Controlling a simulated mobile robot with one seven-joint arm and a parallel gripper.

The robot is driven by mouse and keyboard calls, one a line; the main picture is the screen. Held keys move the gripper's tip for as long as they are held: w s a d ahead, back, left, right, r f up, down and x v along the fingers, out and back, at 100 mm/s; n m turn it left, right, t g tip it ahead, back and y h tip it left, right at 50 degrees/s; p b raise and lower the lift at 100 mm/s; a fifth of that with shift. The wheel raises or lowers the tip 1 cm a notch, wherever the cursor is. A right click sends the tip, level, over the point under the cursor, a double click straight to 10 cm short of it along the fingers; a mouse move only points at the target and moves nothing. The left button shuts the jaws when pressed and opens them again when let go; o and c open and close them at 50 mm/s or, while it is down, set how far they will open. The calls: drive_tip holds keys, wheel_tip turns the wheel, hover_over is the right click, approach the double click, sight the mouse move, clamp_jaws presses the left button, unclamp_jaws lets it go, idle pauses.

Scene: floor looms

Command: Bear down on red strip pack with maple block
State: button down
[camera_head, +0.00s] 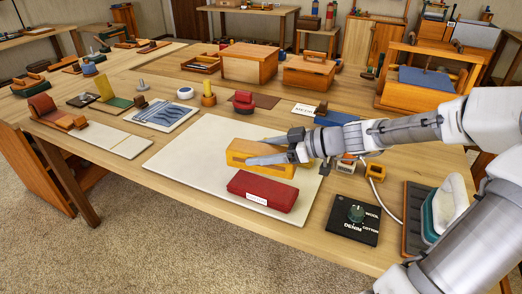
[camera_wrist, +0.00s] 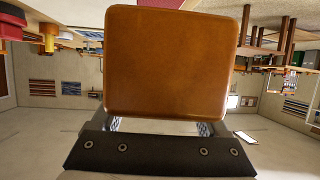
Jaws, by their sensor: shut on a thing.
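The maple block (camera_head: 240,152), orange-yellow, is held in my gripper (camera_head: 264,151) over the pale board, with one finger along its near side. Its smooth brown-orange face (camera_wrist: 165,60) fills the upper middle of the wrist view, in front of my gripper (camera_wrist: 160,127). The red strip pack (camera_head: 263,190) is a long rounded red block with a white label on its near side. It lies at the front of the board, just nearer than the maple block and apart from my fingers. I cannot tell whether the maple block touches the board. The red pack is not seen in the wrist view.
The pale board (camera_head: 190,165) has bare room left of the blocks. A black dial panel (camera_head: 352,222) stands at the right, with small orange-framed devices (camera_head: 376,171) and a cable behind it. A blue-patterned tile (camera_head: 160,115) and wooden boxes (camera_head: 249,63) stand farther back.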

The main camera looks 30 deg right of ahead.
drive_tip(key=b, duration=0.5)
hover_over(262, 186)
drive_tip(key=shift+w+f, duration=0.1)
drive_tip(key=shift+f, duration=2.9)
drive_tip(key=shift+f+b, duration=0.6)
drive_tip(key=shift+f, duration=0.05)
drive_tip(key=shift+r, duration=0.15)
wheel_tip(262, 186, up, 7)
drive_tip(key=p, duration=0.6)
drive_tip(key=shift+d, duration=0.1)
